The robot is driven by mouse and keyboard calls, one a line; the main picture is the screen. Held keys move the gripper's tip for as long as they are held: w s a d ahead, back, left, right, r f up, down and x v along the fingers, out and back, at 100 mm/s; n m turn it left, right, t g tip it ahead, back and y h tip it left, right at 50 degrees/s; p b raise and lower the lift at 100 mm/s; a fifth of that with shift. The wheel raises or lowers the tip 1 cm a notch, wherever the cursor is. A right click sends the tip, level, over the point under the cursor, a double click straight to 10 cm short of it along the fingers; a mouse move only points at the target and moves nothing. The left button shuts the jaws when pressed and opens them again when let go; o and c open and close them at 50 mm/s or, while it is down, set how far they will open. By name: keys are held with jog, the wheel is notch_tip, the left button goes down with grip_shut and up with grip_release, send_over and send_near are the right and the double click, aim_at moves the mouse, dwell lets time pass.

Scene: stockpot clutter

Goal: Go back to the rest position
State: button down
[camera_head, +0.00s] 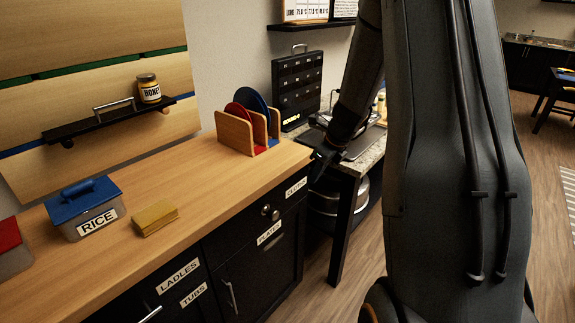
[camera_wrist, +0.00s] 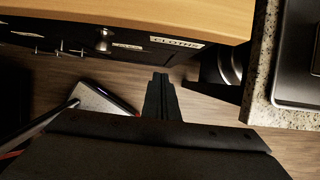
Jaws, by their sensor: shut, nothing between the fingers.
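My gripper (camera_wrist: 160,78) is shut and empty. Its fingers are pressed together in the wrist view, over the wood floor and in front of the dark drawer fronts. In the head view my gripper (camera_head: 318,165) is partly hidden at the end of my dark arm, by the right end of the wooden counter (camera_head: 175,185) and close to the drawer labelled CLOTHS (camera_head: 296,187). Whether it touches the cabinet I cannot tell.
A blue-lidded RICE tub (camera_head: 88,207), a yellow sponge-like block (camera_head: 155,217) and a wooden rack (camera_head: 236,133) with red and blue plates stand on the counter. A stone-topped table (camera_head: 366,158) adjoins its right end. Open floor (camera_head: 340,291) lies in front.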

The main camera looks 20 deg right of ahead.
jog(key=s+a+r+n+g+h, duration=0.1)
jog(key=s+a+r+n, duration=0.2)
jog(key=s+a+n, duration=0.6)
jog(key=s+a+r+n+g+h, duration=0.1)
jog(key=s+a+r+n, duration=0.2)
jog(key=s+a+n, duration=0.7)
jog(key=s+n, duration=0.4)
jog(key=n, duration=0.7)
jog(key=shift+n+g, duration=0.3)
